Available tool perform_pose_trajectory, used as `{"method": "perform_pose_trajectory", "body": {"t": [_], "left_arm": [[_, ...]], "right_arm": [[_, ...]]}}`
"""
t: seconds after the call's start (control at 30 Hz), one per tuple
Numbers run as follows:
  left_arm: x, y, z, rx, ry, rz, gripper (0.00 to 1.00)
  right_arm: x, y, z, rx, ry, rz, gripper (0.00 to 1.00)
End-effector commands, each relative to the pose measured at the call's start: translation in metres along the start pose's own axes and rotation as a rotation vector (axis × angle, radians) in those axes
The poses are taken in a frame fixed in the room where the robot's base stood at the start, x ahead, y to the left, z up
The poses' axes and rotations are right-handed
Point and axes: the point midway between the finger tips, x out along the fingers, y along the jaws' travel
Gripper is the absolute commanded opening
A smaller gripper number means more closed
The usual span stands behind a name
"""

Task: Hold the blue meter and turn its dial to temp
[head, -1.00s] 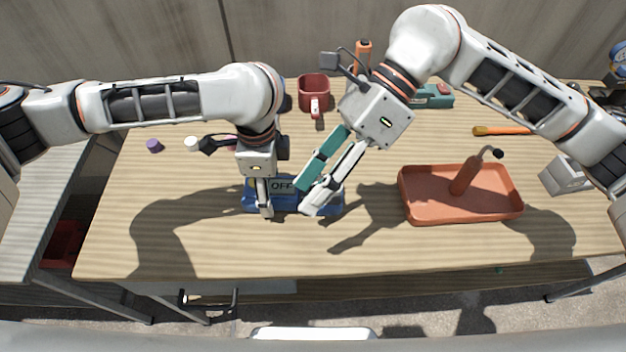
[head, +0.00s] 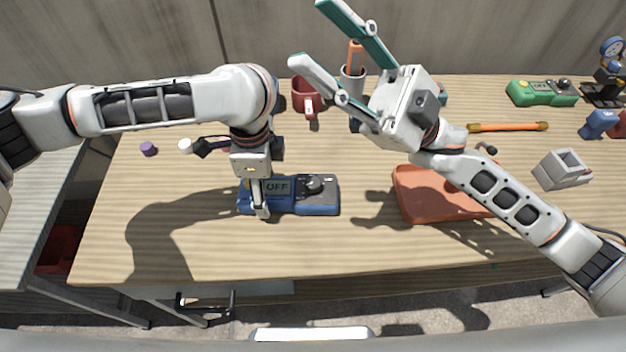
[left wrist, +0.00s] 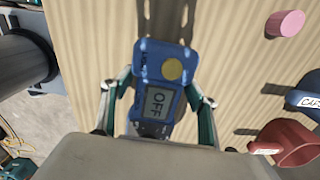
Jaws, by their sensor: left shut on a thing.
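The blue meter (head: 318,207) lies flat on the wooden table, and its display (head: 278,187) reads OFF. Its dark dial (head: 316,185) is at the right end, uncovered. My left gripper (head: 261,203) points down and is shut across the meter's left part. In the left wrist view the meter (left wrist: 150,65) sits between the finger pads, with a yellow round spot on it and OFF on the display; the dial end is mostly hidden by the gripper body. My right gripper (head: 307,32) is raised behind the meter, fingers spread, empty, apart from it.
An orange tray (head: 412,207) stands right of the meter, partly under my right arm. A red mug (head: 304,92) and a grey cup with an orange-handled tool are behind. A green meter (head: 540,93) and a grey holder (head: 562,170) are right. The front table is clear.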

Motion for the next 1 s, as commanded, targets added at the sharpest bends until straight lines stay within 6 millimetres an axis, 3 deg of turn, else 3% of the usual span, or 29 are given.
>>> {"method": "perform_pose_trajectory", "body": {"t": [0.2,0.47,0.73,1.0], "left_arm": [[0.000,0.000,0.000,0.000,0.001,0.000,0.24],[0.000,0.000,0.000,0.000,0.001,0.000,0.24],[0.000,0.000,0.000,0.000,0.001,0.000,0.24],[0.000,0.000,0.000,0.000,0.001,0.000,0.24]], "right_arm": [[-0.043,0.047,0.030,0.412,-0.079,0.316,0.40],[-0.114,0.068,0.078,0.933,-0.113,0.672,0.40],[-0.191,0.043,0.122,1.495,-0.064,1.013,0.40],[-0.248,-0.019,0.145,2.070,0.086,1.302,0.40]]}}
